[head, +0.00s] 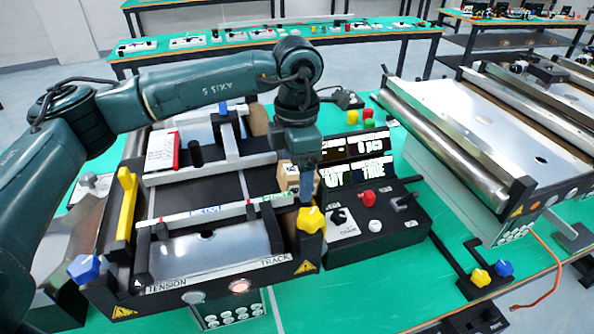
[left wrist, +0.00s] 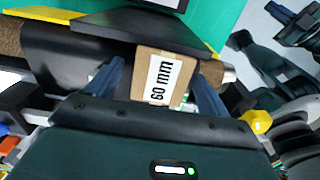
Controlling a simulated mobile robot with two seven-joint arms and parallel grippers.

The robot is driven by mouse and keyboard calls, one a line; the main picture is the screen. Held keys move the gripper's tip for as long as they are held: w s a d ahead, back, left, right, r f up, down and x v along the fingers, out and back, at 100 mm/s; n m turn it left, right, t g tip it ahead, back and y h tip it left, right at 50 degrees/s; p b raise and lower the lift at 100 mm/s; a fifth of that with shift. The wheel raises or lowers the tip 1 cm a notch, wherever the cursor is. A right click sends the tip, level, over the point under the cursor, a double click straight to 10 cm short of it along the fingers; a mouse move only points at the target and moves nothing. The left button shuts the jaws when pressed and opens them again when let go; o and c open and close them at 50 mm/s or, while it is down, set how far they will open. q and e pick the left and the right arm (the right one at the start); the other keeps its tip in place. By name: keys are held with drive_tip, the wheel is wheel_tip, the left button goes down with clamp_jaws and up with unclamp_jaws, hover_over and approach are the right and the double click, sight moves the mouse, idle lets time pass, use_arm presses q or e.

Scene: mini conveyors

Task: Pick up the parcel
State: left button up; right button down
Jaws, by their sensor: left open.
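The parcel, a small brown cardboard box (head: 288,178), sits at the right end of the near mini conveyor (head: 206,255). In the left wrist view the left gripper's blue fingers (left wrist: 158,88) are open, one on each side of the parcel. I cannot tell whether they touch it. My right gripper is not in view.
A control box with a lit display (head: 352,172) and knobs stands right beside the conveyor. A yellow knob (head: 310,219) is close to the gripper. Another conveyor (head: 480,135) stands at the right. The green tabletop (head: 370,285) is clear at the front middle.

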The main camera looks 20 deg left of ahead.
use_arm(q)
drive_tip(key=shift+f, duration=0.4)
drive_tip(key=shift+c, duration=0.2)
drive_tip(key=c, duration=1.1)
